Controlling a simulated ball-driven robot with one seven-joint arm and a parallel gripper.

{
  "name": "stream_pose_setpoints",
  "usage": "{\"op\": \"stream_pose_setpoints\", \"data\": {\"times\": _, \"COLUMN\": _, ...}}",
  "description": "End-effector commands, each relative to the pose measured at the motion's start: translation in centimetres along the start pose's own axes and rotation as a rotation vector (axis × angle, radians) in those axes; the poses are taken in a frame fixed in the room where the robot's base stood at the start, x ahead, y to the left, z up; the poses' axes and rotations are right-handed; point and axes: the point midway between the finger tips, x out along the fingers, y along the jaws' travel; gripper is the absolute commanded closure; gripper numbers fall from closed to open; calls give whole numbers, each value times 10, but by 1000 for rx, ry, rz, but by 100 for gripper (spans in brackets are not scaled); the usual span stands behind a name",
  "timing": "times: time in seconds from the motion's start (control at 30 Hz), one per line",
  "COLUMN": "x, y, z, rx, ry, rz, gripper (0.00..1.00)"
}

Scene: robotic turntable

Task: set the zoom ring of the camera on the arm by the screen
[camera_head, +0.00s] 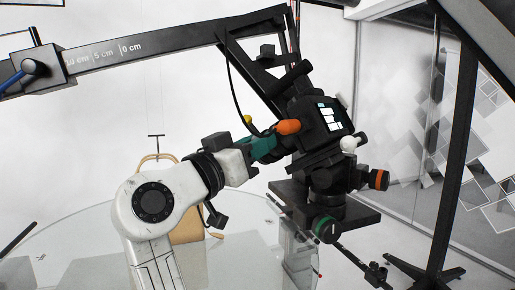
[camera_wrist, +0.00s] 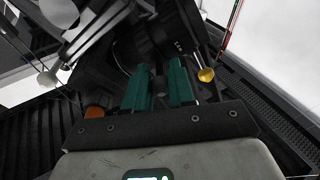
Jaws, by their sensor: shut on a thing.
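The black camera (camera_head: 318,118) with its small lit screen (camera_head: 333,118) sits on a mount at the end of the long arm. My gripper (camera_head: 268,146) reaches its lens side from the left; its green fingers also show in the wrist view (camera_wrist: 159,76). The fingers are closed around a dark part of the lens. The lens barrel (camera_wrist: 168,34) with small white marks lies just beyond the fingertips. Which ring the held part belongs to cannot be told, as the fingers and shadow hide it.
A yellow ball-ended lever (camera_wrist: 206,75) stands right of the fingers. An orange knob (camera_head: 288,127) lies close above my gripper in the head view. The long black arm (camera_head: 150,47) spans overhead. A glass table (camera_head: 75,240) and a tan chair (camera_head: 190,232) stand behind my arm.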

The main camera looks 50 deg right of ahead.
Motion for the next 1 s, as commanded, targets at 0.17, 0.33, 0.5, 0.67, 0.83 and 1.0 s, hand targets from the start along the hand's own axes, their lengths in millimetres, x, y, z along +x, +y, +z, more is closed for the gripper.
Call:
{"op": "stream_pose_setpoints", "data": {"times": 0.17, "x": 0, "y": 0, "z": 0, "rx": 0, "ry": 2, "rz": -1, "gripper": 75}}
{"op": "stream_pose_setpoints", "data": {"times": 0.33, "x": 0, "y": 0, "z": 0, "rx": 0, "ry": 2, "rz": -1, "gripper": 59}}
{"op": "stream_pose_setpoints", "data": {"times": 0.5, "x": 0, "y": 0, "z": 0, "rx": 0, "ry": 2, "rz": -1, "gripper": 56}}
{"op": "stream_pose_setpoints", "data": {"times": 0.67, "x": -4, "y": 0, "z": 0, "rx": 0, "ry": 2, "rz": -2, "gripper": 56}}
{"op": "stream_pose_setpoints", "data": {"times": 0.83, "x": -26, "y": -1, "z": 2, "rx": 0, "ry": 4, "rz": -4, "gripper": 56}}
{"op": "stream_pose_setpoints", "data": {"times": 1.0, "x": -59, "y": -1, "z": 3, "rx": 1, "ry": 3, "rz": -4, "gripper": 56}}
